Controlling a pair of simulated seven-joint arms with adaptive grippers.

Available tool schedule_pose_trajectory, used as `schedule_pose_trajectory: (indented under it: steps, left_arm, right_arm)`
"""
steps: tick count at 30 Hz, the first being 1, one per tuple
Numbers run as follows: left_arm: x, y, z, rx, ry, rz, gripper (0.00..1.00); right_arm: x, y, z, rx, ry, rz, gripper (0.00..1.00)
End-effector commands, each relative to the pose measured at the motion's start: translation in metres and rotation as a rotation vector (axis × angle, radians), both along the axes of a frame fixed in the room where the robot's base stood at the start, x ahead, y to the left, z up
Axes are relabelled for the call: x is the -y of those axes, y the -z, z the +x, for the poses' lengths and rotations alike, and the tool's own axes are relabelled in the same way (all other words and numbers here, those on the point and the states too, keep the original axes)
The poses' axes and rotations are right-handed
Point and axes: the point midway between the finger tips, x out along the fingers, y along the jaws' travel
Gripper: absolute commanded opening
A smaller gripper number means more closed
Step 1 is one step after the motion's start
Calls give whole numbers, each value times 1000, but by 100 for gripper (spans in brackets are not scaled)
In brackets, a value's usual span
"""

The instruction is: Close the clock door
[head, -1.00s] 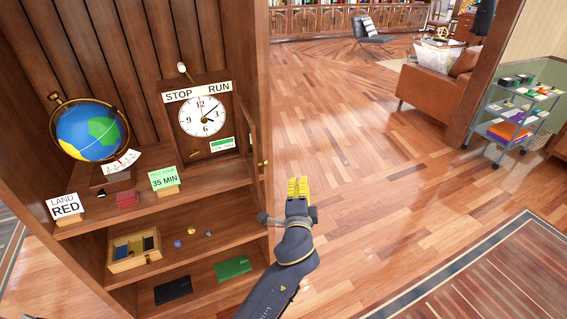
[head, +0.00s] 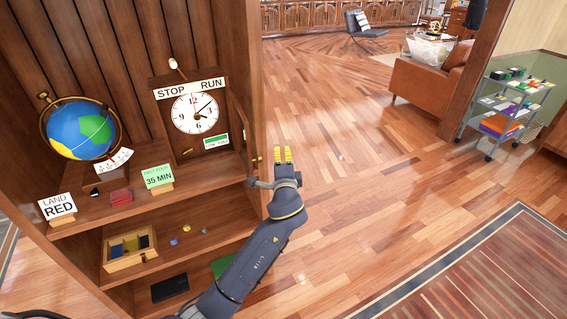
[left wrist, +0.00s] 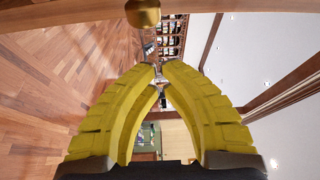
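The brown wooden clock case (head: 158,100) stands on the upper shelf, with a white dial (head: 194,113) and a STOP/RUN sign above it. Its door (head: 239,125) stands open at the right side, seen almost edge-on. A brass knob (head: 256,163) shows at the door's lower front edge; a brass knob (left wrist: 143,13) also shows at the top of the left wrist view. My left gripper (head: 283,155) is to the right of the door, apart from the knob. Its yellow fingers (left wrist: 160,70) have a narrow gap between them and hold nothing. My right gripper is out of view.
A globe (head: 82,132), a LAND RED card (head: 58,208) and a 35 MIN card (head: 158,177) share the shelf. A wooden tray (head: 116,266) sits on the shelf below. Open wooden floor (head: 370,150) lies right of the bookcase.

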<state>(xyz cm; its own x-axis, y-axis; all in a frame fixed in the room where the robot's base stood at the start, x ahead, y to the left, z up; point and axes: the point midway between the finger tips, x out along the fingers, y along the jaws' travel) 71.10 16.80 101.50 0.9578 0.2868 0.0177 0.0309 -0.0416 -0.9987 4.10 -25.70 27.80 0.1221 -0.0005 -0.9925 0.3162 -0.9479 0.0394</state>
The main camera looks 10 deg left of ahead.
Motion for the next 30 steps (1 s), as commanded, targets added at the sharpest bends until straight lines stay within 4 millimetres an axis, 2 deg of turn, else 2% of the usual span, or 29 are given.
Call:
schedule_pose_trajectory:
  steps: [3,9,30]
  left_arm:
    - [-13,2,-11,-1,0,3,0]
    - [-26,3,-21,-2,0,2,0]
    - [-34,4,-27,-2,9,2,0]
  right_arm:
    - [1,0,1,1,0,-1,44]
    - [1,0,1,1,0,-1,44]
    - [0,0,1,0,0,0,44]
